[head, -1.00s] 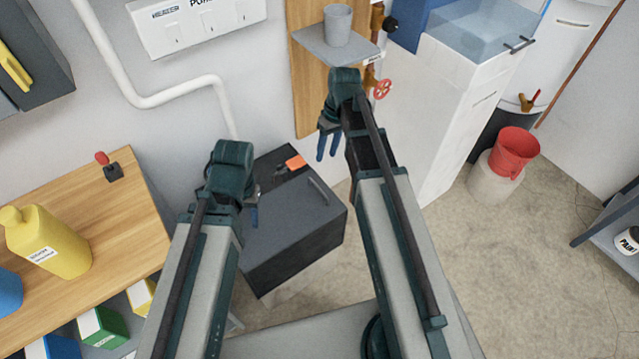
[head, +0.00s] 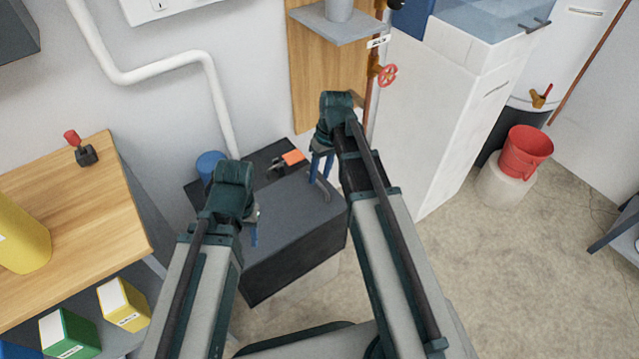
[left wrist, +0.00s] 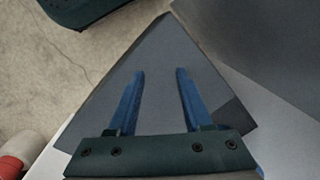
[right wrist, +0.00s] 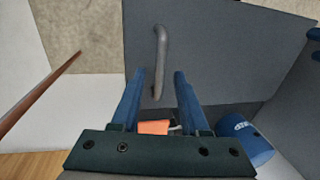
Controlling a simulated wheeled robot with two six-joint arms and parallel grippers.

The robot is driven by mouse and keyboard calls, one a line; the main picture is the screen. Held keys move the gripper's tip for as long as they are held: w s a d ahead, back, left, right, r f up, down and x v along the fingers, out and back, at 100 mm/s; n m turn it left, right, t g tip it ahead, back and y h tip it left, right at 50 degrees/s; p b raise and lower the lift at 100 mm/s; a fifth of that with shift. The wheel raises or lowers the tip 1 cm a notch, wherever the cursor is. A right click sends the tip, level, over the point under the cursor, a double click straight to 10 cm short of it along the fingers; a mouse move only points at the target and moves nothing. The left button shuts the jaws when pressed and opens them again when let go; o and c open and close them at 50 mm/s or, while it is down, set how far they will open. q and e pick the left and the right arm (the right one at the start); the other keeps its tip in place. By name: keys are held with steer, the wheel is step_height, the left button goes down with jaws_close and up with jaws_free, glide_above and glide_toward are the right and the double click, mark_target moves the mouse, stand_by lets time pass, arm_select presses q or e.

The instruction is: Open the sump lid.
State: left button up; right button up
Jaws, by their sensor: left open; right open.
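A curved grey handle (head: 323,191) rises from the lid's right part. My right gripper (head: 321,172) is open just above and behind the handle. In the right wrist view the handle (right wrist: 161,42) lies ahead of the open fingers, its near end in line with the gap between them; contact cannot be told.
An orange piece (head: 293,158) and a dark latch-like part sit at the sump's back edge. A blue container (head: 210,165) stands behind its left corner. A wooden bench (head: 80,215) is at left, a white cabinet (head: 430,120) at right. Open floor lies right.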

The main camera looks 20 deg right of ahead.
steer(key=shift+a+f, duration=0.1)
steer(key=shift+f, duration=0.45)
steer(key=shift+r, duration=0.1)
steer(key=shift+c, duration=0.2)
jaws_close()
stand_by(0.8)
